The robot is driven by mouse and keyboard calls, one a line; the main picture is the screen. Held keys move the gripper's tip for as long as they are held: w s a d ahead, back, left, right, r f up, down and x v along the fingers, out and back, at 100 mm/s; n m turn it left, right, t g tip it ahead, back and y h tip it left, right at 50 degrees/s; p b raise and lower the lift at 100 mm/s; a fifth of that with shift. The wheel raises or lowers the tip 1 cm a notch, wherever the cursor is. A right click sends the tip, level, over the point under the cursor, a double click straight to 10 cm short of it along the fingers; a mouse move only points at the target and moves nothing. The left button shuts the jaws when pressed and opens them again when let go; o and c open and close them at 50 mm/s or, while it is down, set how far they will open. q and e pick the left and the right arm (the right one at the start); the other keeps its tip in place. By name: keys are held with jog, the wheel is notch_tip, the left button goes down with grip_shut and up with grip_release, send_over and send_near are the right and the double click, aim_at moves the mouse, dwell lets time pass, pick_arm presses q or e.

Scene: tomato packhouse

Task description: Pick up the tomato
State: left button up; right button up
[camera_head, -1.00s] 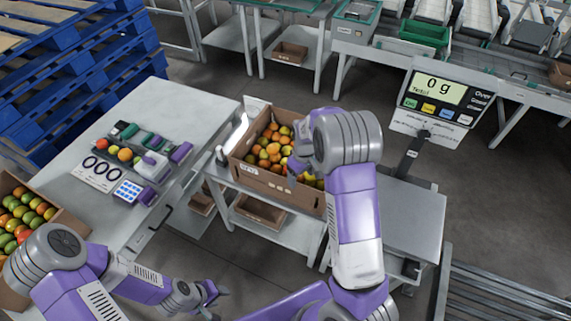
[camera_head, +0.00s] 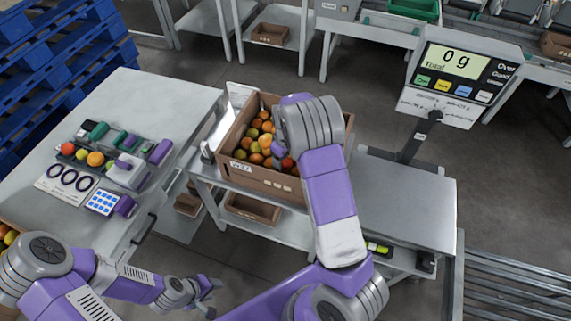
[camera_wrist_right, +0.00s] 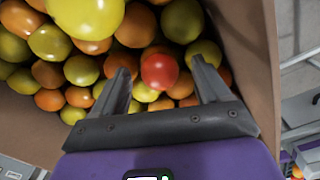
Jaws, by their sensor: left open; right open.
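Many tomatoes, green-yellow, orange and red, fill a cardboard crate (camera_head: 262,178) on a metal stand. In the right wrist view, a red tomato (camera_wrist_right: 159,71) shows between the two fingers of my right gripper (camera_wrist_right: 160,80), with orange and yellow ones around it. My right gripper is open and points down into the crate; I cannot tell if its fingers touch the red tomato. In the head view my right arm hides part of the crate and most of this gripper (camera_head: 279,155). My left gripper (camera_head: 211,288) is open and empty, low at the front, away from the crate.
A scale display (camera_head: 448,80) reads 0 g above a bare metal table (camera_head: 405,200) right of the crate. The left table (camera_head: 150,95) holds a few fruits, ring gauges and small tools. Blue pallets (camera_head: 60,60) stand at the back left. A roller conveyor (camera_head: 510,285) is at lower right.

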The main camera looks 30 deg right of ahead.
jog(key=shift+f, duration=0.35)
jog(key=c, duration=0.8)
jog(key=shift+r, duration=0.1)
jog(key=shift+c, duration=0.2)
